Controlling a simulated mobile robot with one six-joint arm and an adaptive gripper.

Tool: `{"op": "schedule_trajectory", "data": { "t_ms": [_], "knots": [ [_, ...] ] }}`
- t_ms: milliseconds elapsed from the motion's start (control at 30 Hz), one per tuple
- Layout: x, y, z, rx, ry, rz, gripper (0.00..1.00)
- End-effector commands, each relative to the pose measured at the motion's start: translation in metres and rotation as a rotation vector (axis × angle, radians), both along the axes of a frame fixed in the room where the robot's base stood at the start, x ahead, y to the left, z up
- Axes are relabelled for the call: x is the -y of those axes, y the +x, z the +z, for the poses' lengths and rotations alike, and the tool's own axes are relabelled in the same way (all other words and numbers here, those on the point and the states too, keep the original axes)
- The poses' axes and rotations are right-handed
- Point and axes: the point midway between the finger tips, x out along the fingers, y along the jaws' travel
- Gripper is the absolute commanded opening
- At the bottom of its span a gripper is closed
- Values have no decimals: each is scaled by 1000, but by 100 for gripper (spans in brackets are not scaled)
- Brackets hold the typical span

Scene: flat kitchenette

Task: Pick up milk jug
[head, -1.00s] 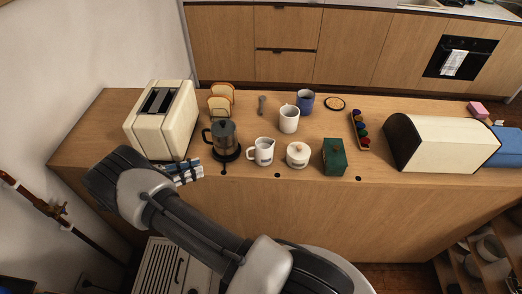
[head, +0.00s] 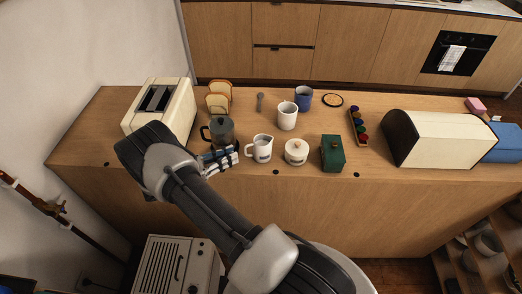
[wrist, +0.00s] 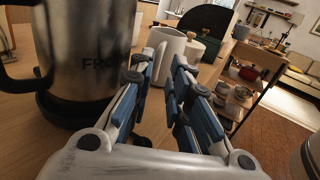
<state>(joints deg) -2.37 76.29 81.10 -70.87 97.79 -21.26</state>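The milk jug (head: 260,147) is a small white jug with a dark mark, upright near the front edge of the wooden counter. In the wrist view the white jug (wrist: 166,50) stands beyond the fingertips, its handle side partly hidden by them. My gripper (head: 236,153) is just left of the jug in the head view. In the wrist view my gripper (wrist: 158,70) has its two blue-padded fingers apart with nothing between them. The fingers point toward the jug and appear not to touch it.
A lidded white pot (head: 296,152) and a green box (head: 332,153) stand right of the jug. A white mug (head: 287,115) is behind it.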

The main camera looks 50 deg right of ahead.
Motion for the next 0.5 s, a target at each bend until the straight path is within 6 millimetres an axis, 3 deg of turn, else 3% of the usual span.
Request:
{"op": "schedule_trajectory", "data": {
  "t_ms": [333,500],
  "knots": [
    [43,-12,-1,-1,0,-4,17],
    [49,-14,-1,0,1,0,17]
  ]
}}
